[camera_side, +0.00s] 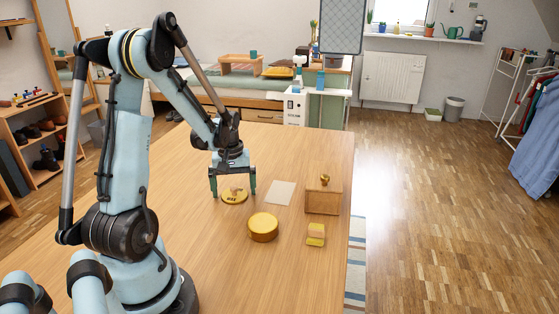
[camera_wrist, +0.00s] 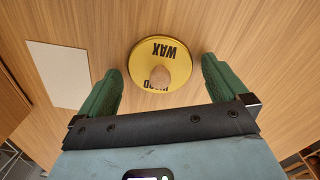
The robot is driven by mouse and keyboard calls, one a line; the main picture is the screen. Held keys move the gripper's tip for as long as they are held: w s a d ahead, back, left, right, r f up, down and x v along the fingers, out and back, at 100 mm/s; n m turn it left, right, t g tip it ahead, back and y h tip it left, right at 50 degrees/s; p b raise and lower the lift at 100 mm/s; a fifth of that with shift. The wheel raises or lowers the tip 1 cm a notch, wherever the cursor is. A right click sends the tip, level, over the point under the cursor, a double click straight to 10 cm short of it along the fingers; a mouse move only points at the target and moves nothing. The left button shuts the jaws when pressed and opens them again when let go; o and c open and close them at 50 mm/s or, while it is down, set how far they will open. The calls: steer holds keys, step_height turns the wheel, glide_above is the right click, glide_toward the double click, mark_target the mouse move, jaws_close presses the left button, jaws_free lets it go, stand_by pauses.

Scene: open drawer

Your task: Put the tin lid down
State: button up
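The tin lid (camera_side: 234,195) is a flat yellow disc with black lettering that reads WAX in the wrist view (camera_wrist: 150,72). It lies flat on the wooden table, with a small brown rounded lump on its middle. My gripper (camera_side: 233,192) is above it, pointing down, with its green fingers either side of the lid. In the wrist view the fingers (camera_wrist: 161,68) are wide apart, with a gap between each finger and the lid. The gripper is open and empty. A round yellow tin (camera_side: 263,228) stands on the table to the front right of the lid.
A pale sheet (camera_side: 280,192) lies right of the lid. Farther right are a wooden box (camera_side: 322,203) with a brass-coloured knobbed thing at its top, and a small yellow block (camera_side: 316,235). The table's right edge is just beyond them. Bare table (camera_side: 215,265) lies in front of the tin.

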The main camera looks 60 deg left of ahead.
mark_target(234, 188)
steer(key=shift+r, duration=0.1)
step_height(234, 188, up, 12)
steer(key=w+d+r+m+t, duration=0.1)
steer(key=d+m+t, duration=0.6)
steer(key=d, duration=1.8)
steer(key=w+m, duration=0.1)
steer(key=m, duration=0.5)
steer(key=shift+d+r+m, duration=0.2)
steer(key=shift+d+m, duration=0.05)
steer(key=shift+m, duration=0.05)
